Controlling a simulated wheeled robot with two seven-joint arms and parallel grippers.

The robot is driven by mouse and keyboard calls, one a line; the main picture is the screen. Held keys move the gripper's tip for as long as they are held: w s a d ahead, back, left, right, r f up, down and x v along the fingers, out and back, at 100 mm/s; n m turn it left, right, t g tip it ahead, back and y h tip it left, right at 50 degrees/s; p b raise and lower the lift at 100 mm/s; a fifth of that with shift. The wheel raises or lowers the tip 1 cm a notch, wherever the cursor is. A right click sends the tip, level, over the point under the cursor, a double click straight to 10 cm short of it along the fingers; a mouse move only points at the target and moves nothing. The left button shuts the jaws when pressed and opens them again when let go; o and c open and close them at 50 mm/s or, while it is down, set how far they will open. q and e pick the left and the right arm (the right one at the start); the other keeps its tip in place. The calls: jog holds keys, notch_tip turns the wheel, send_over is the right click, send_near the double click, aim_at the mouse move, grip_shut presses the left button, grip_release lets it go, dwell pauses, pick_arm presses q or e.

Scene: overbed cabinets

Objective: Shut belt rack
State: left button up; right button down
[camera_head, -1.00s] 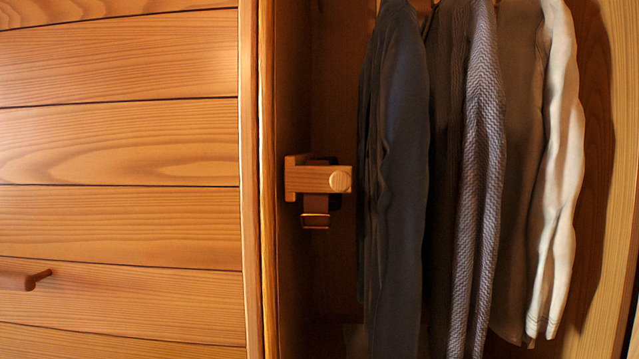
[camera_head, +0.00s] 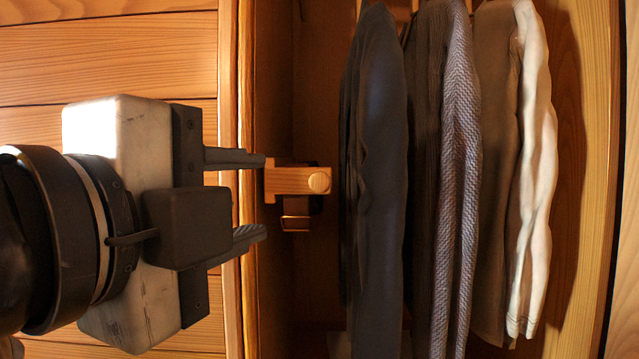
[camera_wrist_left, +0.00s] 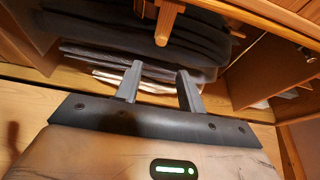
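The belt rack (camera_head: 298,181) is a small light-wood block with a round knob end. The fingertips look apart from the rack. In the left wrist view, the rack (camera_wrist_left: 167,24) shows at the top, beyond the two spread fingers (camera_wrist_left: 160,80). My right gripper is in neither view.
Hanging clothes (camera_head: 375,180) fill the cabinet just right of the rack. The cabinet's left edge panel (camera_head: 232,300) stands beside my left fingers. Slatted wood panels (camera_head: 110,50) lie further left.

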pick_arm(q)
jog(key=p, duration=0.8)
send_near(318, 183)
jog(key=p+x, duration=0.3)
jog(key=x, duration=0.7)
jog(key=shift+w+d, duration=0.1)
jog(key=shift+w, duration=0.2)
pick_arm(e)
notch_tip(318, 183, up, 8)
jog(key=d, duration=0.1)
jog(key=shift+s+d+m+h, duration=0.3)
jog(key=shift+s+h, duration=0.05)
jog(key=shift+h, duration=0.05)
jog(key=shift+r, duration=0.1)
